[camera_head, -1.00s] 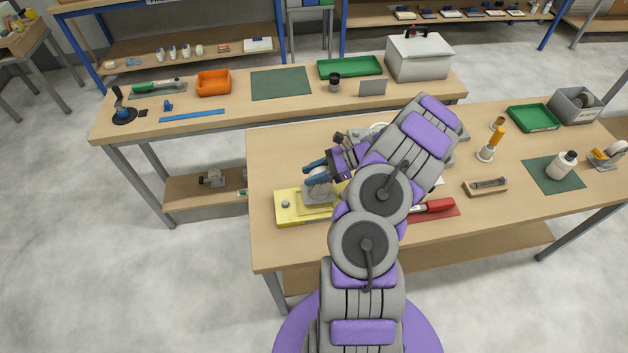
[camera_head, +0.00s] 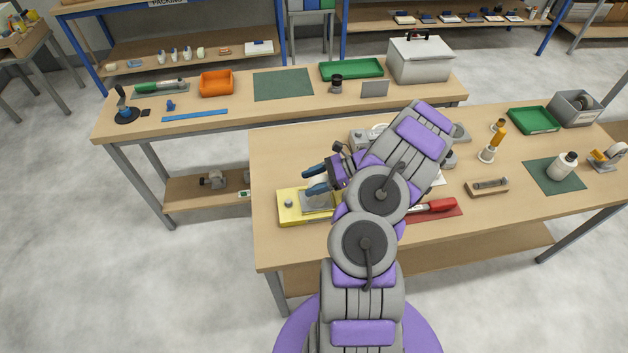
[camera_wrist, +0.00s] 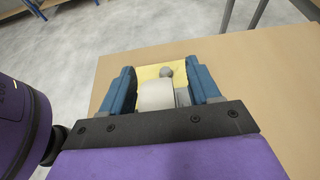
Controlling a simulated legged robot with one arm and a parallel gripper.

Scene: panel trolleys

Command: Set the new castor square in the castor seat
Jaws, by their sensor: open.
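A yellow fixture block (camera_head: 288,209) with a grey knob lies at the near left of the front table; the wrist view also shows its yellow top (camera_wrist: 150,72). The castor, a pale rounded piece (camera_wrist: 156,96), lies between my fingers in the wrist view, with a grey part beside it. My gripper (camera_wrist: 160,90) is open, with a blue finger on either side and visible gaps to the castor. In the head view my gripper (camera_head: 315,179) is over the block's grey area. My fingers and arm hide much of the seat, so I cannot tell whether the castor sits square.
A red-handled tool (camera_head: 434,206) lies on a red mat right of my arm. A wooden block with a grey insert (camera_head: 486,187) and an orange-topped item (camera_head: 492,147) stand farther right. Grey parts stand behind my arm. The table's left back area is clear.

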